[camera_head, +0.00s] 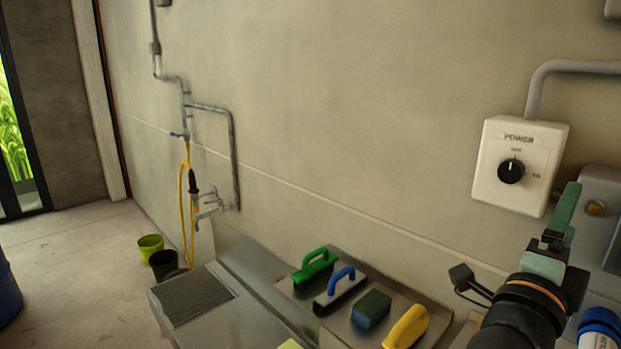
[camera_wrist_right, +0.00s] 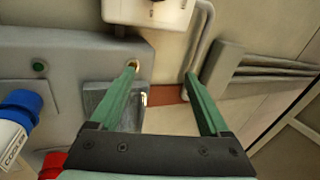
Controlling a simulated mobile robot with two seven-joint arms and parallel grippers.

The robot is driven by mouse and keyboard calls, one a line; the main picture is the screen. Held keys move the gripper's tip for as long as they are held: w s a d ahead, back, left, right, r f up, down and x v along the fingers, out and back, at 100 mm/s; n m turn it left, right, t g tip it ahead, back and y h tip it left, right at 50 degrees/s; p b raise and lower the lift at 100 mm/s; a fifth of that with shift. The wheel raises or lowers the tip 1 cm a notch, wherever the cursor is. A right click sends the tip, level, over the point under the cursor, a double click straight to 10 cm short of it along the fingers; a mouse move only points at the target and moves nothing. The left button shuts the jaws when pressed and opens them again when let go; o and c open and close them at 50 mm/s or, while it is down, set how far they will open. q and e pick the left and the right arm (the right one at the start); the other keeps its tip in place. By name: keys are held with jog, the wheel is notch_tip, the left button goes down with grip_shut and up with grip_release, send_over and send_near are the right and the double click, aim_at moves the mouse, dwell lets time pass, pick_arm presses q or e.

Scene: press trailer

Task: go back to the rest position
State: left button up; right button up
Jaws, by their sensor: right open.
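My right gripper (camera_head: 566,212) is raised at the right side of the head view, in front of the wall and close to the power box. In the right wrist view my right gripper (camera_wrist_right: 163,80) shows two green fingers spread apart with nothing between them. Beyond the fingers are a grey panel (camera_wrist_right: 75,62), the wall and the lower part of the white power box (camera_wrist_right: 150,12). My left gripper is in neither view.
A white power box (camera_head: 520,165) with a black knob hangs on the wall.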

jog(key=w+a+f+n+t+y, duration=0.1)
jog(key=a+f+n+t+y, duration=0.3)
jog(key=a+f+n+y, duration=0.75)
jog(key=w+a+f+n+t+y, duration=0.1)
jog(key=a+f+n+t+y, duration=0.2)
jog(key=a+f+n+y, duration=0.8)
jog(key=s+d+f+n+g+h, duration=0.1)
jog(key=s+f+g, duration=0.3)
jog(key=f, duration=0.7)
jog(key=s+d+f+n+g+h, duration=0.1)
jog(key=s+d+f+n+g, duration=0.1)
jog(key=s+f, duration=0.5)
jog(key=s+d+f+n+g+h, duration=0.1)
jog(key=s+f+n+g, duration=0.2)
jog(key=f, duration=1.1)
jog(key=s+g, duration=0.2)
jog(key=shift+s+d+f+n+g, duration=0.25)
jog(key=shift+d+f+n+g, duration=0.1)
jog(key=shift+d+f+g, duration=0.05)
